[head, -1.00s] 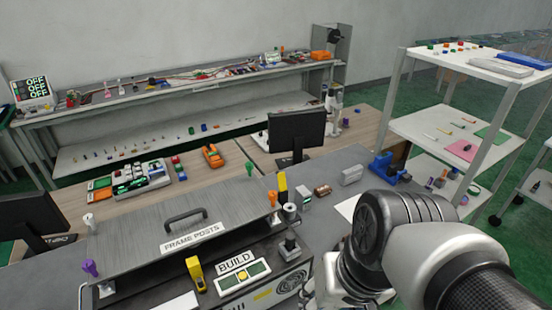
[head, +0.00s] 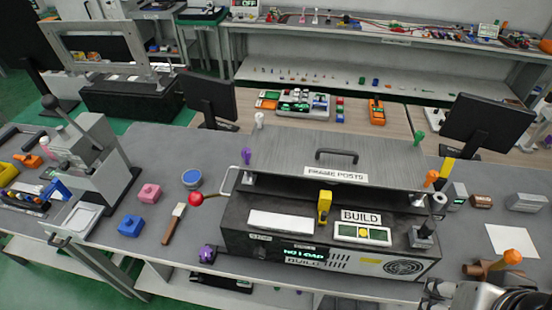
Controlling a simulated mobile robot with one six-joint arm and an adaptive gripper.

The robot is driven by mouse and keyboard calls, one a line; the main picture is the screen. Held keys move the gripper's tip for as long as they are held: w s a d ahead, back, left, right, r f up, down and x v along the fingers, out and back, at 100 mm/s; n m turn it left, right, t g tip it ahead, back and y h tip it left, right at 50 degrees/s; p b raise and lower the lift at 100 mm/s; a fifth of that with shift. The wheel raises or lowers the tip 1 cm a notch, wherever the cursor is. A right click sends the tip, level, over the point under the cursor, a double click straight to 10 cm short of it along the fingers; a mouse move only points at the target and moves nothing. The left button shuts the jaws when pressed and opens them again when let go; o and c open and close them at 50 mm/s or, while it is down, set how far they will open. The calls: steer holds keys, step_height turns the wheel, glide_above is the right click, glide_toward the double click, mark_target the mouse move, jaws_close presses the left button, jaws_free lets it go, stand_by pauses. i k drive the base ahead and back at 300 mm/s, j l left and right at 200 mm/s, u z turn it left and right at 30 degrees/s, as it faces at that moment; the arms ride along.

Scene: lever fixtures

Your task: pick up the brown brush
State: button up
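The brown brush (head: 173,224) lies on the grey bench in the head view, left of the 3D build machine. It has a brown handle toward the front and a pale, whitish head toward the back. It lies at a slant, apart from the things around it. Part of my arm shows at the bottom right corner, far to the right of the brush.
A lever press (head: 92,165) stands at left; a purple item (head: 206,252) is at front.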

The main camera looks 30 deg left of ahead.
mark_target(178, 213)
steer(key=u, duration=2.25)
